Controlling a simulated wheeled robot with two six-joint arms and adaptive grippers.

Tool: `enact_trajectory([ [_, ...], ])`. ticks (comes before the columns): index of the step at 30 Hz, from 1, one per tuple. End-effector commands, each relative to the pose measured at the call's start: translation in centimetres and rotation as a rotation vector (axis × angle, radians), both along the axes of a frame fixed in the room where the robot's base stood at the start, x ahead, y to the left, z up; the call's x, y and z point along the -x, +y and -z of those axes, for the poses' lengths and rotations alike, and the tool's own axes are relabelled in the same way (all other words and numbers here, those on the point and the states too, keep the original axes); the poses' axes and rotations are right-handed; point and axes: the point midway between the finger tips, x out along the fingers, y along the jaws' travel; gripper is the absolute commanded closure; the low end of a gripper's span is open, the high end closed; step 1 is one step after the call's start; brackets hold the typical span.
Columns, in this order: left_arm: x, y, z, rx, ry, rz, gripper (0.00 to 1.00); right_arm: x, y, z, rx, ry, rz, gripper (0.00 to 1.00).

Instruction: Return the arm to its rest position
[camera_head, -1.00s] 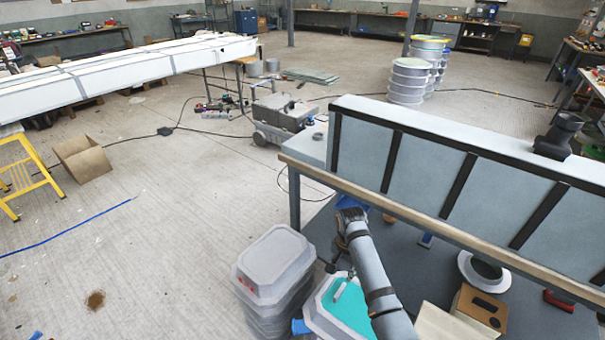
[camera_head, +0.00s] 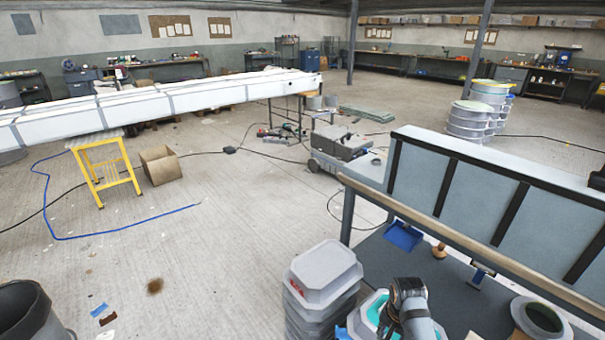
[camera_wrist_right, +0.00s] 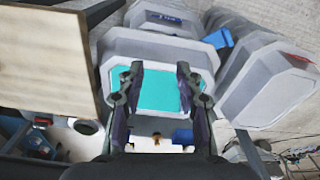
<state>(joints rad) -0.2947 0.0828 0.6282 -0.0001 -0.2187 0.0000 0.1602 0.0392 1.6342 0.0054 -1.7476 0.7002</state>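My right arm (camera_head: 412,312) comes in at the bottom of the head view, over the container with the turquoise inside (camera_head: 374,312). Its gripper cannot be made out there. In the right wrist view my right gripper (camera_wrist_right: 160,70) has its two fingers apart with nothing between them. Beyond the fingers lies the grey container with its flat turquoise face (camera_wrist_right: 150,92). I cannot tell whether the fingers touch it. My left gripper is not in view.
A stack of grey lidded containers (camera_head: 322,275) stands left of my arm. A wooden board (camera_wrist_right: 45,58) is close to the gripper. The left floor is mostly open.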

Motion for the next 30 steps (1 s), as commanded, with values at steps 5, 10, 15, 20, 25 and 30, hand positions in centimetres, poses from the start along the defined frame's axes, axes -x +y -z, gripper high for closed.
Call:
enact_trajectory([
  [5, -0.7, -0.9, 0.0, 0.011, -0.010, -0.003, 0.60, 3.2, -0.6, 0.1, 0.026, -0.043, -0.134, 0.65],
  [10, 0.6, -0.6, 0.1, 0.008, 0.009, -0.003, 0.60, 6.5, -0.9, -0.5, 0.058, -0.087, -0.282, 0.65],
  [15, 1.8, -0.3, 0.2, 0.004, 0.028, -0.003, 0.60, 9.7, -1.0, -1.8, 0.095, -0.130, -0.434, 0.65],
  [20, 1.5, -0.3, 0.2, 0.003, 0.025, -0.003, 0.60, 12.5, -0.9, -3.6, 0.130, -0.167, -0.573, 0.65],
  [25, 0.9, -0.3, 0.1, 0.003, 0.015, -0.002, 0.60, 15.0, -0.6, -5.6, 0.164, -0.199, -0.704, 0.65],
  [30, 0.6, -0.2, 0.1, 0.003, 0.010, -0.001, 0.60, 16.0, -0.6, -5.5, 0.182, -0.212, -0.782, 0.65],
])
